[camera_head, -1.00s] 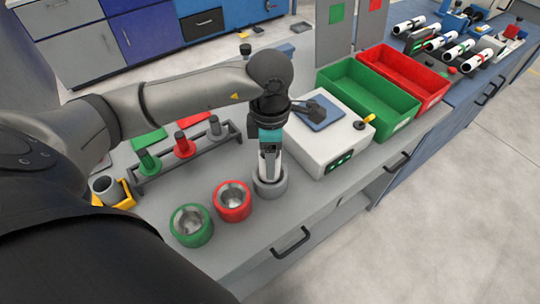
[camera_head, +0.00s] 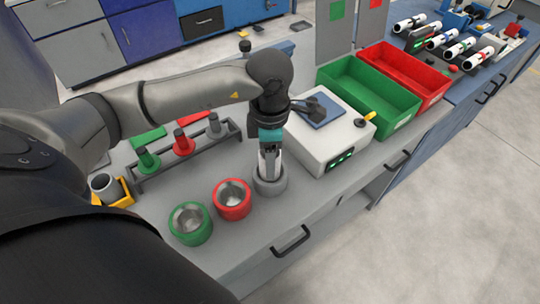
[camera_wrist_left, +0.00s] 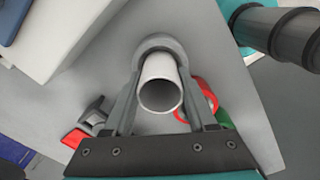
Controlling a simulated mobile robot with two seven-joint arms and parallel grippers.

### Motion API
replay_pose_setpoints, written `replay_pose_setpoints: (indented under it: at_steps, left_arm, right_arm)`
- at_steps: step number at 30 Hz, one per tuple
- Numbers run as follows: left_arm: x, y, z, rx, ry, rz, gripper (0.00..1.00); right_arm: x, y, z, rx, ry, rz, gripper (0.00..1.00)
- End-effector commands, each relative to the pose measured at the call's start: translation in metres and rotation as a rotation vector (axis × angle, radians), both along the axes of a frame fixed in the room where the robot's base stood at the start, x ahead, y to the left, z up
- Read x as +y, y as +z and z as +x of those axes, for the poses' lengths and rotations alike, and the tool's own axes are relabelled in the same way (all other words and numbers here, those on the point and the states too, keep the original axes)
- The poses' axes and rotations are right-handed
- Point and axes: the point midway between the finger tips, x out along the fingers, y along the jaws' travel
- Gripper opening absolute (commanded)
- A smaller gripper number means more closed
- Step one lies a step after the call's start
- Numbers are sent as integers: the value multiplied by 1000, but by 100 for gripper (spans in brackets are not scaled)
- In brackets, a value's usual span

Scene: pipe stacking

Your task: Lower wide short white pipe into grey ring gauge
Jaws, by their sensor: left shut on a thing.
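My left gripper (camera_head: 269,172) points straight down over the grey ring gauge (camera_head: 270,187), at the right end of the row of rings. In the left wrist view its two fingers are shut on the wide short white pipe (camera_wrist_left: 160,85), one on each side. The pipe's open upper end faces that camera. The grey ring (camera_wrist_left: 161,43) shows behind the pipe's far end. Most of the pipe is hidden by the gripper in the head view. I cannot tell how deep the pipe's lower end sits in the ring. My right gripper is not in view.
A red ring (camera_head: 232,200) and a green ring (camera_head: 190,223) stand left of the grey one. A rack with plug gauges (camera_head: 185,157) is behind. A white device (camera_head: 325,145) stands close on the right, with green (camera_head: 392,117) and red (camera_head: 425,88) bins beyond.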

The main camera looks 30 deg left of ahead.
Motion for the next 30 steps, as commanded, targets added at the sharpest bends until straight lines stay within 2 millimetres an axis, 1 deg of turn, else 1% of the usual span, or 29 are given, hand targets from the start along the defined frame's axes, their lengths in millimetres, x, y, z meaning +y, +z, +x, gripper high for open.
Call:
replay_pose_setpoints:
  at_steps: [8, 17, 18, 26, 30]
  left_arm:
    - [0, -4, 0, 0, 0, 0, 3]
    - [0, -4, 0, 0, 0, 0, 3]
    - [0, -4, 0, 0, 0, 0, 61]
    - [0, -4, 0, 0, 0, 0, 90]
    - [0, -5, 0, 0, 0, 0, 92]
  right_arm:
    - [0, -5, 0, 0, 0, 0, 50]
    - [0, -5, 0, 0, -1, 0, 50]
    - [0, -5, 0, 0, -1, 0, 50]
    - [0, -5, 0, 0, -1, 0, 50]
    - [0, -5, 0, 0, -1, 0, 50]
